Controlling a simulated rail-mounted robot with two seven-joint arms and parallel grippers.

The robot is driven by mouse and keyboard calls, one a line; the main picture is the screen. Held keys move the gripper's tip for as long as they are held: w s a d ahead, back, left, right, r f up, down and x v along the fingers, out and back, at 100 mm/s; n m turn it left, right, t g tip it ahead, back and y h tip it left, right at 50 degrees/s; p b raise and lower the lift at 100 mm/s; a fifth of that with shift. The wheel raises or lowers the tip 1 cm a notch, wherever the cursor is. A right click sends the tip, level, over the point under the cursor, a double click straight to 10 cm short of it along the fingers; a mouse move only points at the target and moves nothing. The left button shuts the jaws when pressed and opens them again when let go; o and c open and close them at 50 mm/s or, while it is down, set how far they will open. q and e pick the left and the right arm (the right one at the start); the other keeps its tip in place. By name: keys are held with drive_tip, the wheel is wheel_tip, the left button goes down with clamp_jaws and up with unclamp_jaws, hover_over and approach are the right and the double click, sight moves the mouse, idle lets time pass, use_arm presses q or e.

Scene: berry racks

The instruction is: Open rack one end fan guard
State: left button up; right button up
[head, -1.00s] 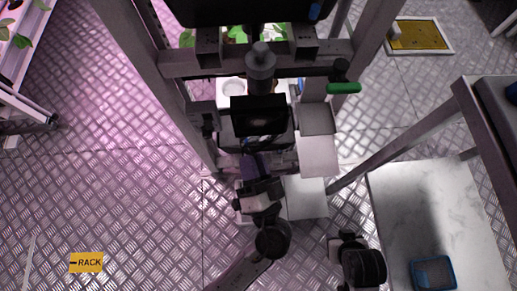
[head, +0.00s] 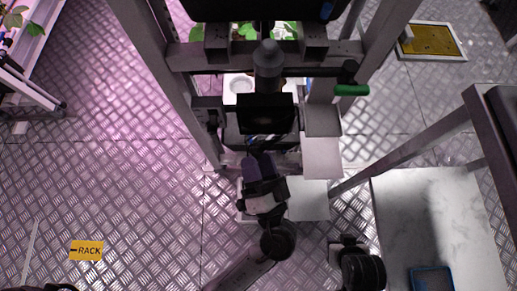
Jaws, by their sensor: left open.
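The rack end (head: 180,95) is a grey upright frame at the top centre of the head view. A dark square panel (head: 266,113) sits in the middle of the frame's end, below a grey cylinder; I cannot tell for sure whether it is the fan guard. A green handle (head: 351,90) sticks out at the right of the frame's crossbar. My left gripper (head: 258,163) is open just below the dark panel, pointing up the picture. Its fingertips are small and dark, and contact is unclear. My right gripper does not show clearly.
A marbled bench top (head: 430,215) with a blue-rimmed tray (head: 432,279) lies at the lower right. A grey table frame (head: 425,145) stands beside it. A yellow panel (head: 432,41) and a yellow RACK label (head: 87,250) are on the floor.

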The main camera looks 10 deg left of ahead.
use_arm(q)
drive_tip(key=shift+s, duration=0.1)
idle(0.3)
drive_tip(key=p+v, duration=0.4)
drive_tip(key=v, duration=0.9)
drive_tip(key=shift+s+d, duration=0.15)
drive_tip(key=shift+s, duration=0.15)
drive_tip(key=shift+c, duration=0.4)
